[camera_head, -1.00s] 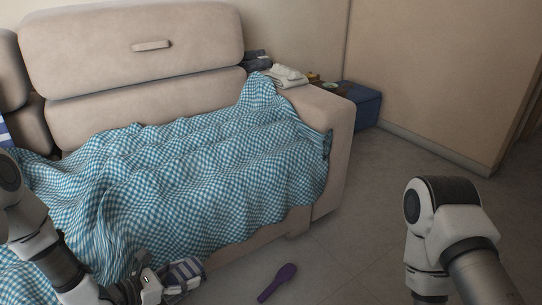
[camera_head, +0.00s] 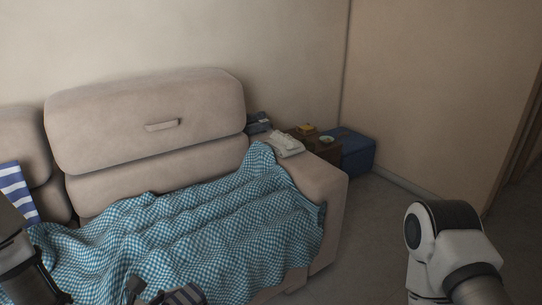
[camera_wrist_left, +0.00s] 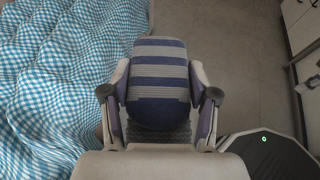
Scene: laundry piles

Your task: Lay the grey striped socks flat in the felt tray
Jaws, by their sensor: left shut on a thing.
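My left gripper (camera_wrist_left: 160,100) is shut on the grey striped socks (camera_wrist_left: 160,68), a rounded bundle with grey and navy bands. In the left wrist view the fingers press on both sides of it, over floor beside the sofa. In the head view the socks (camera_head: 186,296) show only partly at the bottom edge, next to the left gripper. Of my right arm only upper links show at the right, and its gripper is out of view. I cannot make out a felt tray in either view.
A beige sofa (camera_head: 147,115) carries a rumpled blue checked blanket (camera_head: 190,230). A white folded cloth (camera_head: 284,144) lies on its arm, with dark folded cloth (camera_head: 258,122) behind. A small brown table (camera_head: 325,148) and blue box (camera_head: 357,150) stand beyond. Floor right of the sofa is clear.

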